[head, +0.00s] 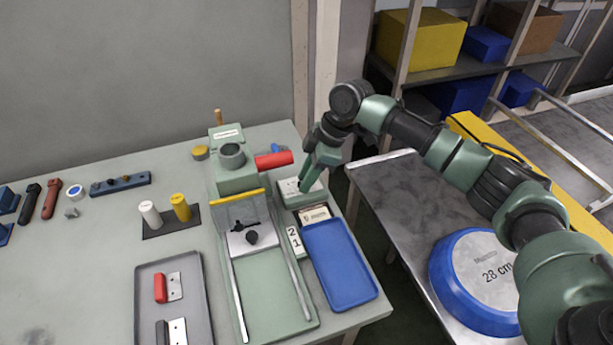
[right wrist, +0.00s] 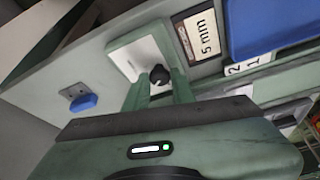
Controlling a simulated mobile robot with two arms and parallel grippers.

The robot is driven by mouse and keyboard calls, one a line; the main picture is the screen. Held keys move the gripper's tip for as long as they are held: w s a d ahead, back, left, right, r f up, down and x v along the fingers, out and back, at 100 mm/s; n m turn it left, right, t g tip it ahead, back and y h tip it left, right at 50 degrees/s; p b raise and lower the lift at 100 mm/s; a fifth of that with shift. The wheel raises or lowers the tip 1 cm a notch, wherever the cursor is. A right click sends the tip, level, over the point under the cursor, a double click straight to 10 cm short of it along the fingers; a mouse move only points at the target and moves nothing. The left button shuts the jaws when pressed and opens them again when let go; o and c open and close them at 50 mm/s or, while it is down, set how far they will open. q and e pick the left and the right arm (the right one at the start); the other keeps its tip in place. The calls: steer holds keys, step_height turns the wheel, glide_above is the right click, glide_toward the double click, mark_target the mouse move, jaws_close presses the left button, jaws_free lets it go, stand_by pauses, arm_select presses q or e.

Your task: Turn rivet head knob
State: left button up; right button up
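The small black knob (right wrist: 159,74) sits on a white plate (right wrist: 128,56) on the green machine, beside a "5 mm" label (right wrist: 199,35). In the head view the plate (head: 288,187) shows right of the press, but my gripper hides the knob. My right gripper (head: 309,177) points down at the plate. In the right wrist view its two fingers (right wrist: 158,90) are apart, one to each side of the knob. I cannot tell whether they touch it. My left gripper is not in view.
A blue tray (head: 340,262) lies in front.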

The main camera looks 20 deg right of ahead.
jaws_close()
steer(key=shift+r+p, duration=0.15)
steer(key=shift+p, duration=0.45)
steer(key=m+t+p, duration=0.1)
steer(key=m+p, duration=0.2)
steer(key=p, duration=0.2)
steer(key=m+t+h+p, duration=0.1)
steer(key=m+p, duration=0.2)
steer(key=p, duration=0.2)
steer(key=m+t+h+p, duration=0.1)
steer(key=m+p, duration=0.2)
steer(key=p, duration=0.2)
steer(key=shift+s+a+r+m, duration=0.15)
steer(key=shift+s+a+m, duration=0.15)
steer(key=shift+m, duration=0.1)
steer(key=shift+f+m+h+p, duration=0.2)
steer(key=shift+m+h+p, duration=0.2)
steer(key=shift+m+p, duration=0.8)
steer(key=o, duration=0.8)
jaws_free()
steer(key=a+b+v, duration=0.1)
steer(key=v, duration=0.6)
steer(key=shift+s+d+r, duration=0.2)
steer(key=shift+d+r, duration=0.1)
steer(key=shift+d, duration=0.2)
